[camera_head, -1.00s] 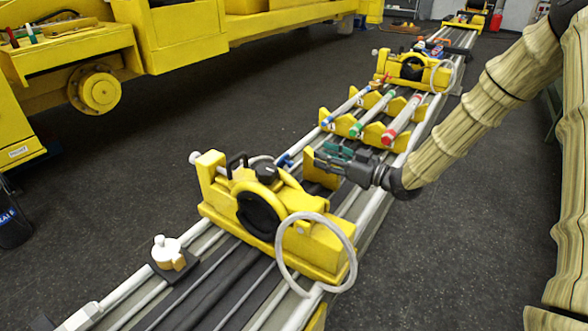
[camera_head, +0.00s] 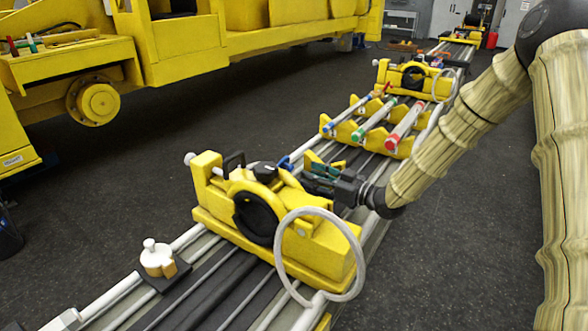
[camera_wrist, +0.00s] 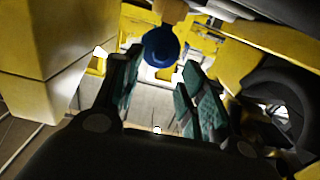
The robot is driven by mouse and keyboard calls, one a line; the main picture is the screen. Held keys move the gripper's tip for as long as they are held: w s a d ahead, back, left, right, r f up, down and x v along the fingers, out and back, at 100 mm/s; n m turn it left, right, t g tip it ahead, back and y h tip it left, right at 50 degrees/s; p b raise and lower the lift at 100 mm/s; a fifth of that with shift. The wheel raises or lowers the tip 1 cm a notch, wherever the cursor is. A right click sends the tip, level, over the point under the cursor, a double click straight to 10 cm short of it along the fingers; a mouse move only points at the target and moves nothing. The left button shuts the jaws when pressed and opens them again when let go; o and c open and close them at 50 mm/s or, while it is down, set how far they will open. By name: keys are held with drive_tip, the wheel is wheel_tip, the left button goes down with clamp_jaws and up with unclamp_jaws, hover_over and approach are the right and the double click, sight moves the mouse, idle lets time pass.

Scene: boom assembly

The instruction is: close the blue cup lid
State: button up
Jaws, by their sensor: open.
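A round blue part (camera_wrist: 161,46), which looks like the blue cup lid, shows in the wrist view at the top middle, below a tan piece. A small blue part (camera_head: 285,162) also shows in the head view behind the near yellow clamp. I cannot tell whether the lid is open or shut. My gripper (camera_wrist: 160,78) has its green-padded fingers spread, with the blue part beyond and between the tips, apparently apart from them. In the head view my gripper (camera_head: 312,178) is just behind and right of the near yellow clamp, its fingertips partly hidden.
The near yellow clamp (camera_head: 230,205) with a grey ring handle (camera_head: 352,280) stands on long rails. Yellow cradles with several coloured-tipped tubes (camera_head: 403,125) lie farther back. A white-topped fitting (camera_head: 157,260) sits at the lower left. Yellow walls stand close on both sides in the wrist view.

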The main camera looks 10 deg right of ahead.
sight(293, 168)
drive_tip(key=shift+p+x, duration=0.5)
drive_tip(key=shift+x, duration=3)
clamp_jaws()
